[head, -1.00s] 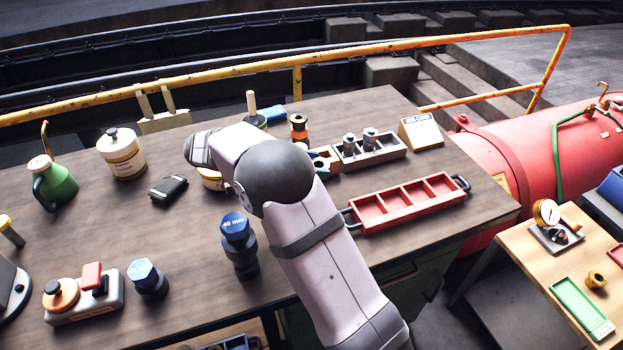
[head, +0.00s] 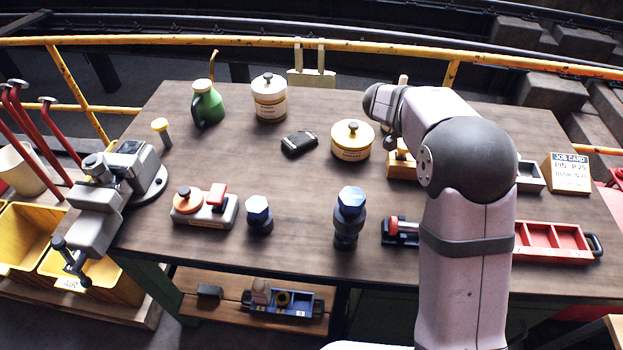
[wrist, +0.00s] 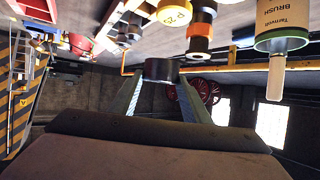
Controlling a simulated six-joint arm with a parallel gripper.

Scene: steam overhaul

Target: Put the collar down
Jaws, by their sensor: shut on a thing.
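The collar (wrist: 159,70), a short dark ring, shows in the wrist view between the fingertips of my gripper (wrist: 162,77). The gripper is shut on it, and the collar appears clear of the other things. In the head view my arm hides the gripper and the collar, so their exact place over the bench (head: 285,205) cannot be told there.
Beyond the collar in the wrist view are a black-and-orange spool (wrist: 201,30), a yellow-topped piece (wrist: 175,12) and a brush (wrist: 280,38). My arm partly covers a red compartment tray (head: 553,257). A job card (head: 569,172) stands right.

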